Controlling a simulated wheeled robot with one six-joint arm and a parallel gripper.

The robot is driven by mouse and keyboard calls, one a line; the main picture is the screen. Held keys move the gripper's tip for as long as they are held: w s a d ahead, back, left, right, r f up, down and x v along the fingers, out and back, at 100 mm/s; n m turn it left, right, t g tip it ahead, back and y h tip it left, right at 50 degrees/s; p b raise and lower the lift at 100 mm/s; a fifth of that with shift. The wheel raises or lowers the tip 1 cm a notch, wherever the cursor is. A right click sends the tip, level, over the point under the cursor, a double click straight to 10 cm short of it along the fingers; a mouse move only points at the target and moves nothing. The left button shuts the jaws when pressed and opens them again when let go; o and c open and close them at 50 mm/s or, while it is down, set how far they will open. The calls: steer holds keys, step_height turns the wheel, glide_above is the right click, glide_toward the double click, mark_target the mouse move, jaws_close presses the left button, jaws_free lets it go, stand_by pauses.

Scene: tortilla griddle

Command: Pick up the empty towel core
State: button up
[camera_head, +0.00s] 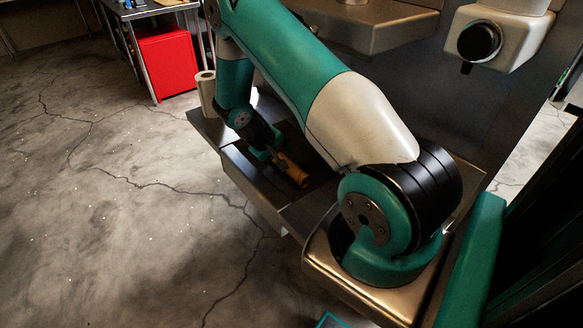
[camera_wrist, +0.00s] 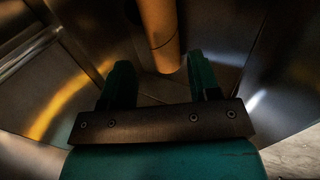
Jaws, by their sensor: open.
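The empty towel core is a brown cardboard tube (camera_head: 293,171). In the head view it lies on the dark metal work surface beside my gripper (camera_head: 270,154). In the wrist view the core (camera_wrist: 160,32) comes down from the top edge, and its near end shows between the tips of my open gripper (camera_wrist: 160,66). The right finger looks closer to the core than the left one. Whether either finger touches it I cannot tell. The far end of the core is cut off in the wrist view.
A white paper roll (camera_head: 205,91) stands upright at the back left of the work surface, close to my arm. A red box (camera_head: 167,62) sits under a metal table further off. A steel appliance (camera_head: 368,22) is at the back. Open concrete floor lies left.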

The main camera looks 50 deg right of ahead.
mark_target(289, 165)
steer(key=p+x, duration=0.2)
steer(key=x, duration=0.6)
steer(key=shift+d+f, duration=0.1)
steer(key=shift+f, duration=0.15)
steer(key=c, duration=0.6)
